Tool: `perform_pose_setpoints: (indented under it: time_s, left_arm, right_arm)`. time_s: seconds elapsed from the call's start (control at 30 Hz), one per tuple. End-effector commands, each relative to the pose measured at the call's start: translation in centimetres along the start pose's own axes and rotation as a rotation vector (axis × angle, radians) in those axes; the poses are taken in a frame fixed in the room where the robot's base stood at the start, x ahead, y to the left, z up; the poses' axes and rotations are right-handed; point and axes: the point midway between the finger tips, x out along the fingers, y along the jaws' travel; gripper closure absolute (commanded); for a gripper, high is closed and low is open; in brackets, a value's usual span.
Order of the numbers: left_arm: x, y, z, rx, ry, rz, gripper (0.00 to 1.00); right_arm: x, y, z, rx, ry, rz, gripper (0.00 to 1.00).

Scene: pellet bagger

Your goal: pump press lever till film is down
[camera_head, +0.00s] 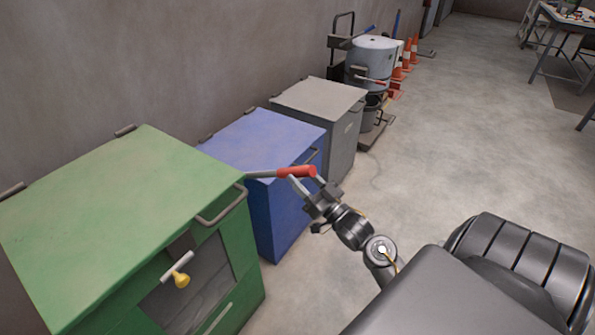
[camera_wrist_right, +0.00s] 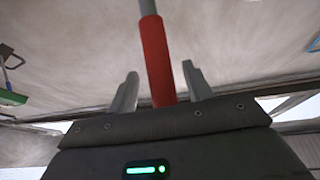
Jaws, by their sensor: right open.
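The press lever is a grey rod with a red grip (camera_head: 297,172), reaching out to the right from the far right corner of the green cabinet (camera_head: 105,195). My right gripper (camera_head: 306,181) is at the red grip. In the right wrist view the red grip (camera_wrist_right: 156,62) lies between the two fingers of the open gripper (camera_wrist_right: 158,85), with a gap on each side. A window in the cabinet's front (camera_head: 195,290) shows a grey interior; I cannot make out film there. A yellow knob (camera_head: 181,280) on a light crossbar sits at the window's top. My left gripper is not in view.
A blue bin (camera_head: 262,140) and a grey bin (camera_head: 318,100) stand along the wall beyond the green cabinet. A metal drum (camera_head: 372,60) and orange cones (camera_head: 407,55) are farther back. Open floor (camera_head: 450,130) lies to the right.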

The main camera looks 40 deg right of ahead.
Motion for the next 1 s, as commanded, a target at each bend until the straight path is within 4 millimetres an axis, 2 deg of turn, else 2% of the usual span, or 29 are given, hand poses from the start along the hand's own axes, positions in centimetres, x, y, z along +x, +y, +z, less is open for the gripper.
perform_pose_setpoints:
  time_s: [0.1, 0.2, 0.53, 0.9, 1.0]
  left_arm:
    - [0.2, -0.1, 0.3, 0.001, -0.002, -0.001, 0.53]
    - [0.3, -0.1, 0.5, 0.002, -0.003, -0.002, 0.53]
    - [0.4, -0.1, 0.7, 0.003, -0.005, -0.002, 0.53]
    - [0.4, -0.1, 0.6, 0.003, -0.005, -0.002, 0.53]
    - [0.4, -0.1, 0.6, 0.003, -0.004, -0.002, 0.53]
  right_arm:
    - [1.4, 0.0, 0.0, 0.0, 0.0, 0.0, 0.5]
    - [2.0, 0.0, 0.0, -0.001, -0.001, 0.0, 0.5]
    - [2.3, 0.0, 0.1, -0.001, -0.002, 0.0, 0.5]
    - [2.3, 0.0, 0.1, -0.001, -0.002, 0.001, 0.98]
    - [2.3, 0.0, 0.1, -0.001, -0.002, 0.001, 1.0]
